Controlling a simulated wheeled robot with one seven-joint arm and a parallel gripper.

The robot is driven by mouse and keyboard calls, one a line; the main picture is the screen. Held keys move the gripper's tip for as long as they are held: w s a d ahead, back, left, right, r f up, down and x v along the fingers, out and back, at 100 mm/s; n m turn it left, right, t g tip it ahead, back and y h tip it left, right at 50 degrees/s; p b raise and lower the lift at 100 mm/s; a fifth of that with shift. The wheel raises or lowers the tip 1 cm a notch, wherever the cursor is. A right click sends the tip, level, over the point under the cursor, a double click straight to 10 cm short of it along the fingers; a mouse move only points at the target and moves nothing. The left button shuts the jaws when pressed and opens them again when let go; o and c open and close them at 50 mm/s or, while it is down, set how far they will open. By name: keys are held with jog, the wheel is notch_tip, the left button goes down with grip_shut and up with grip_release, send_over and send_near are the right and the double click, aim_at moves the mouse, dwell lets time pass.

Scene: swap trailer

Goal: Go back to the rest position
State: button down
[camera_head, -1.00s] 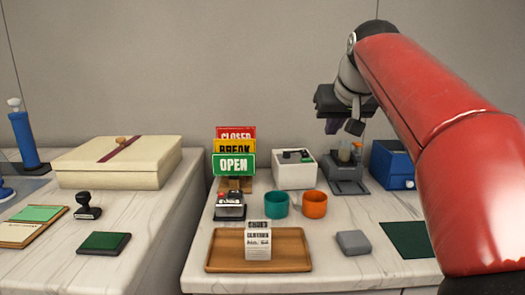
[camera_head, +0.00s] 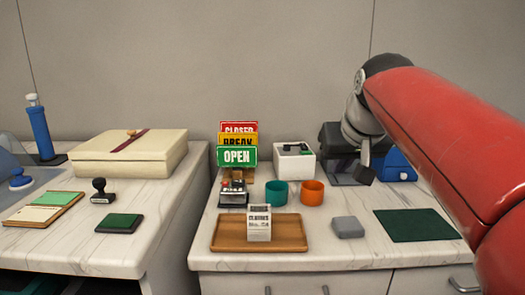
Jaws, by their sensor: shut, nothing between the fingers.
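My gripper (camera_head: 364,170) is at the end of my red arm, at the upper right of the head view. Its fingers point down in front of a dark grey device (camera_head: 346,178) at the back of the right counter. It is shut, with nothing in it. It hangs above the counter top and touches nothing that I can see. The arm hides part of the device and of the blue box (camera_head: 398,166) behind it.
On the right counter (camera_head: 350,257) stand a wooden tray (camera_head: 284,244) with a white calendar block, teal (camera_head: 276,193) and orange (camera_head: 312,193) cups, a sign stack (camera_head: 237,157), a white box (camera_head: 294,167), a grey block (camera_head: 348,227) and a green mat (camera_head: 415,225). A gap separates the left counter.

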jog(key=s+f+g, duration=0.1)
jog(key=s+f, duration=1.9)
jog(key=f, duration=0.2)
jog(key=shift+s+d+f+m+g, duration=0.15)
jog(key=shift+s+m+g, duration=0.1)
jog(key=shift+m+g, duration=0.15)
